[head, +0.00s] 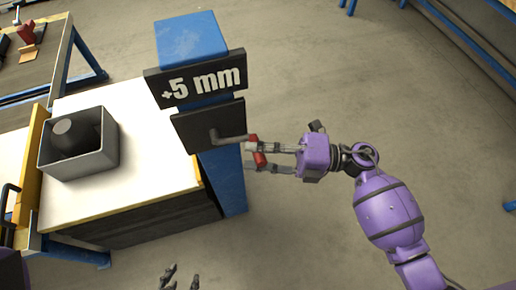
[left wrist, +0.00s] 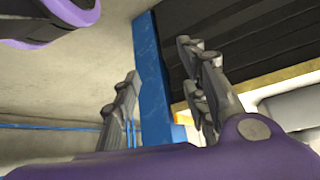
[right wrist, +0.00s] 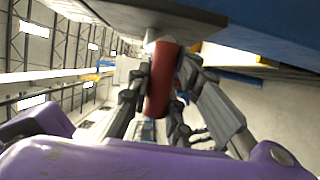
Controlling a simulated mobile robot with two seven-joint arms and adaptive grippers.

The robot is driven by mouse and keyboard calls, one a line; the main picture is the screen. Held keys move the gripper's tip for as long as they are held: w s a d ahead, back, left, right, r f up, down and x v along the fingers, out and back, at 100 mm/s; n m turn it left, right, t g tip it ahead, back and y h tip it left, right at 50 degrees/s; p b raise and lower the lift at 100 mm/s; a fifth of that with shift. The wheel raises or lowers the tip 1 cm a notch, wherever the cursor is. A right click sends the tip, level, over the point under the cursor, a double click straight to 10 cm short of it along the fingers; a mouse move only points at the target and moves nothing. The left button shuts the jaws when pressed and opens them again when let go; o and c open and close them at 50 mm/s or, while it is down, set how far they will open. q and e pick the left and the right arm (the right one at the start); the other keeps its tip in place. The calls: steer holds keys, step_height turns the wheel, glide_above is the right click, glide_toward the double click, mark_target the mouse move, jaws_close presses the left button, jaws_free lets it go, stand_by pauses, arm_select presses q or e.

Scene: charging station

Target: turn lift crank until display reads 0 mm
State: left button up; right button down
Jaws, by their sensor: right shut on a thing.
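The display (head: 202,84) on the blue post reads +5 mm in the head view. The lift crank (head: 232,139) comes out of a dark plate below the display and ends in a red handle. My right gripper (head: 255,158) is at the red handle (right wrist: 161,80), with its fingers on both sides of it in the right wrist view; it is shut on the handle. My left gripper (head: 180,277) is at the bottom edge of the head view, apart from the crank. Its fingers are spread and empty in the left wrist view (left wrist: 160,95).
A blue post (head: 228,180) carries the display and crank. Beside it stands a white-topped bench (head: 150,180) with a grey open box (head: 95,170) holding a dark object. Another table (head: 45,65) stands at the upper left. The floor at the right is mostly free.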

steer(key=f+b, duration=0.1)
steer(key=f+y+b, duration=0.1)
steer(key=shift+s+a+f+b, duration=0.15)
steer(key=shift+a+b, duration=0.1)
steer(key=shift+b, duration=0.05)
steer(key=shift+a+f, duration=0.15)
steer(key=c, duration=1.6)
jaws_free()
arm_select(q)
steer(key=shift+s+d+f, duration=0.1)
steer(key=shift+d+f, duration=0.05)
steer(key=shift+f, duration=0.4)
steer(key=shift+d+f, duration=0.1)
steer(key=shift+f, duration=0.45)
arm_select(e)
steer(key=shift+o, duration=0.2)
arm_select(q)
steer(key=shift+s, duration=0.15)
arm_select(e)
steer(key=shift+d, duration=0.2)
steer(key=s+d+f, duration=0.1)
steer(key=d, duration=1)
steer(key=shift+d, duration=0.25)
